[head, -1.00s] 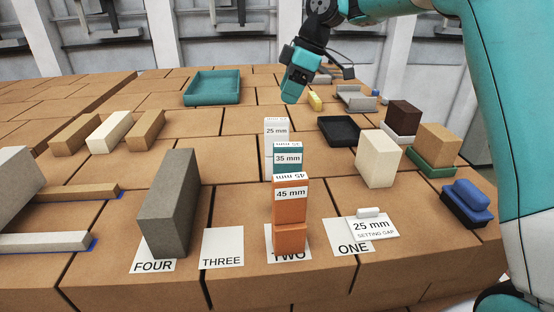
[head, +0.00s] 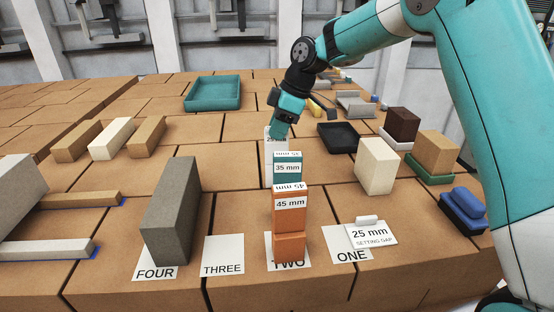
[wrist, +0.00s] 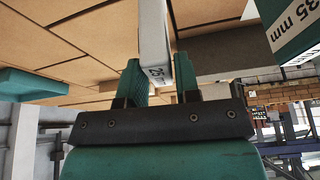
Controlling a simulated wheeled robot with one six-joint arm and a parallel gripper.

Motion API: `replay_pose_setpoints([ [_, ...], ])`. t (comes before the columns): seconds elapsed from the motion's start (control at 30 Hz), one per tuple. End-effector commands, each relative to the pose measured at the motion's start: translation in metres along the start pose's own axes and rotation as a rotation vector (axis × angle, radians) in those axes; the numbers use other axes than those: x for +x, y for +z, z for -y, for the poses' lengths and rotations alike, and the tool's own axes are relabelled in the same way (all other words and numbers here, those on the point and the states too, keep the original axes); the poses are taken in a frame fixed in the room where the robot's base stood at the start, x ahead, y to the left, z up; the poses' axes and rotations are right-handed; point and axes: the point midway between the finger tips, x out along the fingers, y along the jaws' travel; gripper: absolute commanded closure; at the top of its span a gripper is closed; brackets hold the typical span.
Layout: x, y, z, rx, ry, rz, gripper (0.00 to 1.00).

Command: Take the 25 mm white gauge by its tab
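The 25 mm white gauge (head: 275,154) stands upright behind the teal 35 mm gauge (head: 287,168) and the orange 45 mm gauge (head: 290,207). My gripper (head: 277,136) is at its top, pointing down, and covers part of its label. In the wrist view, the white gauge (wrist: 155,35) reaches in between the two fingers of my gripper (wrist: 160,75). The fingers stand apart on either side of it, with a narrow gap seen at the right finger. The teal gauge (wrist: 298,30) shows at the upper right there.
A white "25 mm setting gap" card (head: 371,234) lies by the ONE label (head: 347,247). A grey block (head: 172,210) stands at FOUR. A cream block (head: 377,166) and a black tray (head: 338,136) are right of the gauges.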

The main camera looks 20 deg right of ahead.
Motion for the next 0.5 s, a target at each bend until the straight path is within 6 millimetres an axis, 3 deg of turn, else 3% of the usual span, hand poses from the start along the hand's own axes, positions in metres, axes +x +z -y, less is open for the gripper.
replay_pose_setpoints([
  [0.03, -0.0002, 0.0, 0.0, 0.0, 0.0, 0.0, 0.81],
  [0.1, -0.0003, 0.0, -0.0001, 0.0, 0.0, 0.0, 0.97],
  [0.13, -0.0003, 0.0, 0.0, 0.0, 0.0, 0.0, 1.0],
  [0.5, -0.0025, -0.0011, -0.0003, -0.001, 0.002, -0.001, 1.0],
])
